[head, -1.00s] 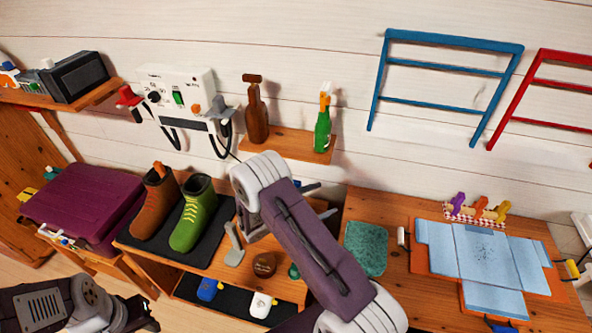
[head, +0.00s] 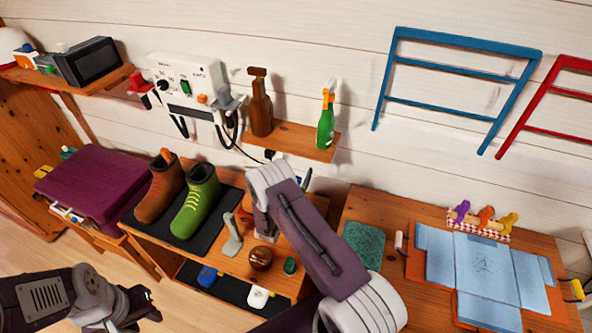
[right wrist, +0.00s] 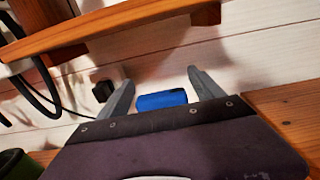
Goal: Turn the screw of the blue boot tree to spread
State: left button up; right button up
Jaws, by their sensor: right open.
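In the right wrist view my right gripper (right wrist: 158,84) is open, with a blue cylindrical piece (right wrist: 162,100) beyond and between its fingers, apart from them. I cannot tell whether that piece belongs to the blue boot tree. In the head view the right gripper is mostly hidden behind my right wrist; one finger (head: 305,181) shows. A green boot (head: 196,203) and a brown boot (head: 158,192) stand upright on a dark mat; an orange-brown piece sticks out of the brown one. My left gripper (head: 149,304) is at lower left, away from the bench; its jaws are unclear.
A wall shelf (head: 298,141) with two bottles is just behind the right gripper. A grey upright tool (head: 231,238) and a brown round tin (head: 260,257) are close to my right arm. A blue item (head: 208,276) lies on the lower shelf. Floor at lower left is free.

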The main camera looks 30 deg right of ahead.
jog(key=shift+w+d, duration=0.15)
jog(key=c, duration=1.4)
jog(key=shift+f+m+g+h+b, duration=0.25)
jog(key=shift+m+g+h+b, duration=0.05)
jog(key=shift+b, duration=0.45)
jog(key=shift+d+r+m+g+h, duration=0.1)
jog(key=shift+r+m+g+h, duration=0.2)
jog(key=shift+g, duration=0.1)
jog(key=o, duration=1.4)
